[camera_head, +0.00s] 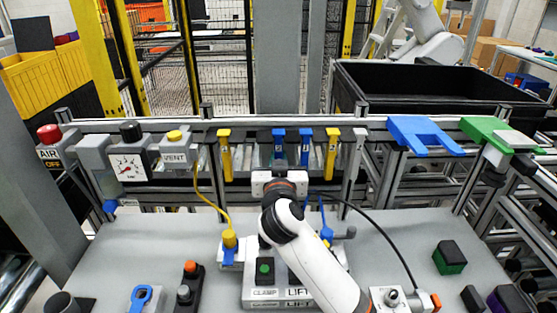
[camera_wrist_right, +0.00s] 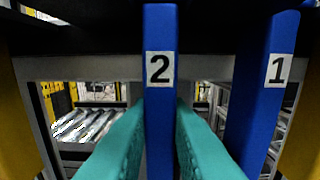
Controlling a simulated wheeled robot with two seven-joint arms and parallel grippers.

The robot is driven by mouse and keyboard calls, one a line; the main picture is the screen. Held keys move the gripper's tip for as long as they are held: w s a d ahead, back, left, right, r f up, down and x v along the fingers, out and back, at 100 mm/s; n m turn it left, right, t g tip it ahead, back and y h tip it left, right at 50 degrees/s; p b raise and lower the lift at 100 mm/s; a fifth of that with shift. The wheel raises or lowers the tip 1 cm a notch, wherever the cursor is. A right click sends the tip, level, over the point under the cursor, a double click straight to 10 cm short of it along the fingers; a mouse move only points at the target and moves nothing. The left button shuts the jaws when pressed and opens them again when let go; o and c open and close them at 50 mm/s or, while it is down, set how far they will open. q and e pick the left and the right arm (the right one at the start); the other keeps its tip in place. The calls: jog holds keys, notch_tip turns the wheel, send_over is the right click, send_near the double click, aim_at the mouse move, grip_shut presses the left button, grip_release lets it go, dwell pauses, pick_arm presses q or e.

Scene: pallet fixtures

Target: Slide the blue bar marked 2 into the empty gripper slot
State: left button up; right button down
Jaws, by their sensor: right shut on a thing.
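The blue bar marked 2 (camera_wrist_right: 160,90) stands upright in the middle of the right wrist view, and its top shows in the head view (camera_head: 279,143). The teal fingers of my right gripper (camera_wrist_right: 160,140) are shut on it, one on each side. In the head view my right gripper (camera_head: 280,183) is in front of the rack, its fingertips hidden. The blue bar marked 1 (camera_wrist_right: 265,85) stands apart to its right, also seen in the head view (camera_head: 305,145). A wide gap is left of bar 2; which gap is the empty gripper slot I cannot tell. My left gripper is not in view.
Yellow bars (camera_head: 225,155) and (camera_head: 331,153) flank the blue ones on the rack. A blue forked piece (camera_head: 425,135) and a green one (camera_head: 500,135) are to the right. Below is a grey table (camera_head: 400,245) with a button box (camera_head: 265,270). A yellow hose and black cable run nearby.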

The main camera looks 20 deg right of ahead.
jog(key=shift+s+r, duration=0.1)
dwell(0.3)
jog(key=shift+v, duration=2.95)
